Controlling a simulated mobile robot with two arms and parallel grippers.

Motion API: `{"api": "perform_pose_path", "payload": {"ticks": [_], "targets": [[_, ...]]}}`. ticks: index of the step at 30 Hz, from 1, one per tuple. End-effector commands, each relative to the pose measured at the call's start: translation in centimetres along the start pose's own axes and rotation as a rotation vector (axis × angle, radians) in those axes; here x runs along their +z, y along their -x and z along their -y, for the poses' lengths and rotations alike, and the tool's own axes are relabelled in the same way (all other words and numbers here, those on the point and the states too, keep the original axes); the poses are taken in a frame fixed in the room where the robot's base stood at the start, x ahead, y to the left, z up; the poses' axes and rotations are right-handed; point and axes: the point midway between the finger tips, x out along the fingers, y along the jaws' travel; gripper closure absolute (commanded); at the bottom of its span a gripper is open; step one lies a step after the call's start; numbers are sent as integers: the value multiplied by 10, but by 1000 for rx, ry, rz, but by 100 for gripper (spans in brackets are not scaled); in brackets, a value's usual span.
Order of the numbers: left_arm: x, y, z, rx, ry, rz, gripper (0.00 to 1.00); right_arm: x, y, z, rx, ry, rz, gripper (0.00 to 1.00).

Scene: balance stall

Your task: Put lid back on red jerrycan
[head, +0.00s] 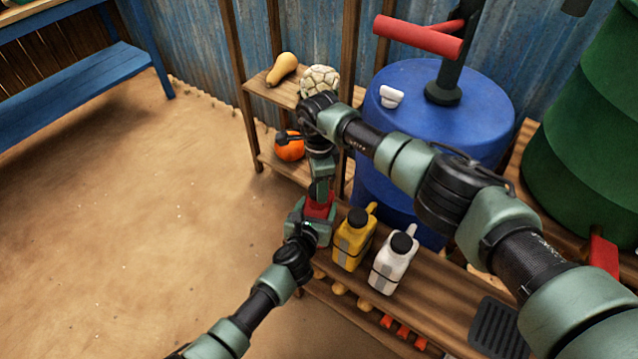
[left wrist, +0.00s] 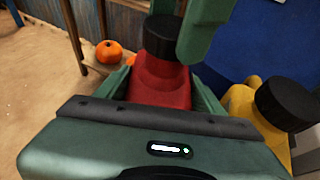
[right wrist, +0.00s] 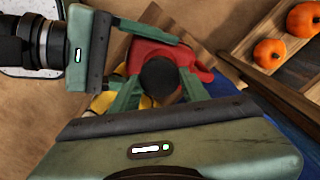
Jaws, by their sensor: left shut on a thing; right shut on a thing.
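The red jerrycan (head: 318,207) stands at the left end of the wooden bench, partly covered by my grippers. My left gripper (head: 316,222) is shut on its body; in the left wrist view the fingers press both sides of the red can (left wrist: 160,85). My right gripper (head: 320,188) comes down from above, shut on the black lid (right wrist: 159,76). In the left wrist view the lid (left wrist: 163,35) sits over the can's top, upright and roughly lined up with the neck. The neck is hidden, so I cannot tell whether the lid is seated.
A yellow jerrycan (head: 354,240) and a white jerrycan (head: 392,264), both with black lids, stand close on the right. A blue barrel (head: 480,100) is behind. A shelf with a pumpkin (head: 289,147) and gourds stands behind left. The sandy floor at left is open.

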Motion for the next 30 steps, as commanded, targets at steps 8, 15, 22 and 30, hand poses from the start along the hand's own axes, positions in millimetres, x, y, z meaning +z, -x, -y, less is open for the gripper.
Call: {"api": "perform_pose_path", "payload": {"ticks": [8,15,22,30], "targets": [[-2,0,0,1,-2,-3,100,0,0,0,0,0,0,92],[-2,0,0,1,-2,-3,100,0,-5,0,-1,1,0,92],[-2,0,0,1,-2,-3,100,0,-10,0,0,1,0,92],[-2,0,0,1,-2,-3,100,0,-11,0,-1,-103,0,92]]}}
